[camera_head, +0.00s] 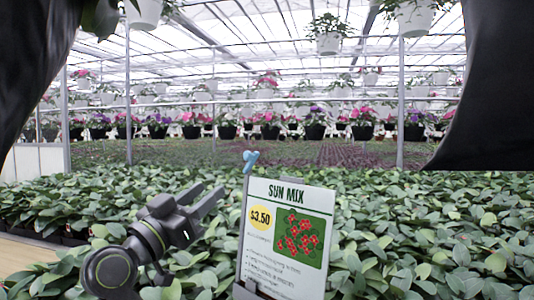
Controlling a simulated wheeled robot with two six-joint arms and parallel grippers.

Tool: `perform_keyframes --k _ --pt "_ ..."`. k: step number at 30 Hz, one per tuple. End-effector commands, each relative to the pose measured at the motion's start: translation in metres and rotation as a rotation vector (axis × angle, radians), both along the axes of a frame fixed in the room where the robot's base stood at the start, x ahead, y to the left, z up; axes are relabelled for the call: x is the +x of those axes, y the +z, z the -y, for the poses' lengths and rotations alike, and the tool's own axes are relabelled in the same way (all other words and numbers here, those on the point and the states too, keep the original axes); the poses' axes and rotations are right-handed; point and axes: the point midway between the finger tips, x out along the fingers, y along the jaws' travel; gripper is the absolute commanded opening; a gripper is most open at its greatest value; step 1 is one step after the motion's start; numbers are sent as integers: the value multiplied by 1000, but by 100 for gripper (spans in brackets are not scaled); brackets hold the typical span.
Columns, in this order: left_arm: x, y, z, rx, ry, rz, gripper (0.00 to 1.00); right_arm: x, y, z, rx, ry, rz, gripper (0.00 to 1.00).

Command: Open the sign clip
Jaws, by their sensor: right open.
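A white sign reading "SUN MIX" and "$3.50" (287,240), with a picture of red flowers, stands slightly tilted among the plants at the lower middle. A small light-blue clip (250,160) sits at the top left corner of the sign, at the upper end of a thin grey support. Whether the clip's jaws are open or shut is too small to tell. My left gripper is not in view.
Dense leafy green plants (420,225) fill the bed around the sign. A pale bench edge (25,250) shows at the lower left. White pots (328,42) hang overhead, and flowering pots line the back. Large dark shapes block the upper left and right corners.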

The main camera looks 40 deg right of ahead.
Motion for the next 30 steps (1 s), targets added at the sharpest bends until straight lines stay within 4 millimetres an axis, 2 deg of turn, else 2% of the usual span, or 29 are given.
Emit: perform_keyframes --k 5,10,24,30 --pt "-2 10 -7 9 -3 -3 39 5 9 15 -2 -4 0 41" --pt "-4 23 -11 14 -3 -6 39 14 22 43 -3 -6 -1 41" --pt "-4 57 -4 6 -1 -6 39 43 56 122 -3 -5 -3 41" --pt "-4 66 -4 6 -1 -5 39 51 64 144 -2 -2 -3 41"
